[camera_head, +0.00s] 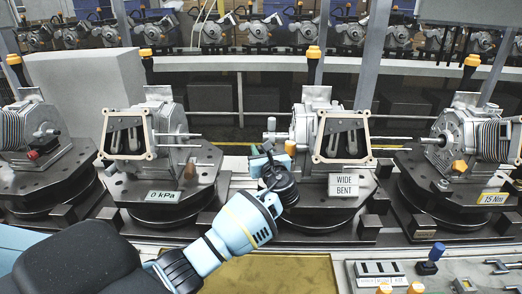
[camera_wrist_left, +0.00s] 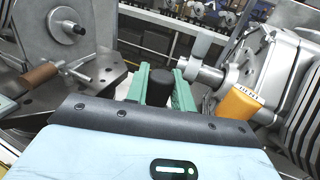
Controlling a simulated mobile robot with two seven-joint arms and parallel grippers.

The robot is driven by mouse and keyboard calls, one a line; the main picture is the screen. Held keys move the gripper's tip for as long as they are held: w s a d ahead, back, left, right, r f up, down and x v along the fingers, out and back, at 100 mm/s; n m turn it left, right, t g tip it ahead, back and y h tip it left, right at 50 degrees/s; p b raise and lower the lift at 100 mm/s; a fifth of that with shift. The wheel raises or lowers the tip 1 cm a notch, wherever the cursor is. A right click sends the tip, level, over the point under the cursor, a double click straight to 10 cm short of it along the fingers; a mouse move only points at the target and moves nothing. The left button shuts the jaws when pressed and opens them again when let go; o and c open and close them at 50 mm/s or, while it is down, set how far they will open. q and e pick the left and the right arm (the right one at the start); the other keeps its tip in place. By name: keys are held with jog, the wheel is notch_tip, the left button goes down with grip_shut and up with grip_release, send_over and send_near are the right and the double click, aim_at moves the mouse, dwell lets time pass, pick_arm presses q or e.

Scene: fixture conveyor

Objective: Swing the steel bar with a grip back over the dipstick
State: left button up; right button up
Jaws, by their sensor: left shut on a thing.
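The middle fixture (camera_head: 328,125) carries a plate marked WIDE BENT. On its left side a short steel bar (camera_head: 271,125) stands upright; it also shows in the left wrist view (camera_wrist_left: 198,48). An orange tab with small lettering, seemingly the dipstick's handle (camera_wrist_left: 238,106), sits right of the bar, clear of it; it also shows in the head view (camera_head: 290,147). My left gripper (camera_head: 268,163) is beside the fixture's left side. Its green fingers (camera_wrist_left: 160,88) are shut around a dark round grip (camera_wrist_left: 158,76). Whether this grip joins the bar is hard to see. My right gripper is out of view.
Left of my gripper stands a fixture marked 0 kPa (camera_head: 160,120), with a brown handle (camera_head: 190,170) jutting toward the gap. A fixture marked 15 Nm (camera_head: 460,140) stands right. A control panel (camera_head: 435,272) with a blue-topped lever lies front right.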

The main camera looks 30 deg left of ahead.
pick_arm(q)
jog(key=shift+f, duration=0.15)
jog(key=o, duration=1)
jog(key=shift+v, duration=3.95)
